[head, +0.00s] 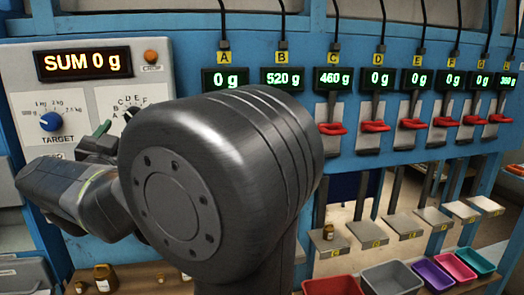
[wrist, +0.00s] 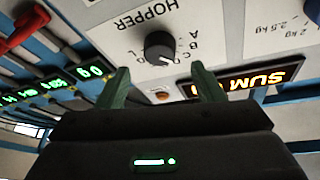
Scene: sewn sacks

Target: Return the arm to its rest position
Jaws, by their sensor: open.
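My gripper (wrist: 159,78) is open and empty in the wrist view, its two green fingers spread apart in front of the control panel (wrist: 110,40). The black hopper knob (wrist: 159,47) shows beyond the gap between the fingers; I cannot tell how far away it is. In the head view my arm is folded across the left and middle of the picture. Its large dark joint hides part of the panel, and only a bit of green finger (head: 101,129) shows near the lettered hopper dial.
The panel has a SUM display (head: 85,63) reading 0 g and a blue target knob (head: 50,121). A row of displays and red levers (head: 375,126) runs right. Coloured bins (head: 392,277) stand below the weighing plates. Small brown jars (head: 105,278) stand at lower left.

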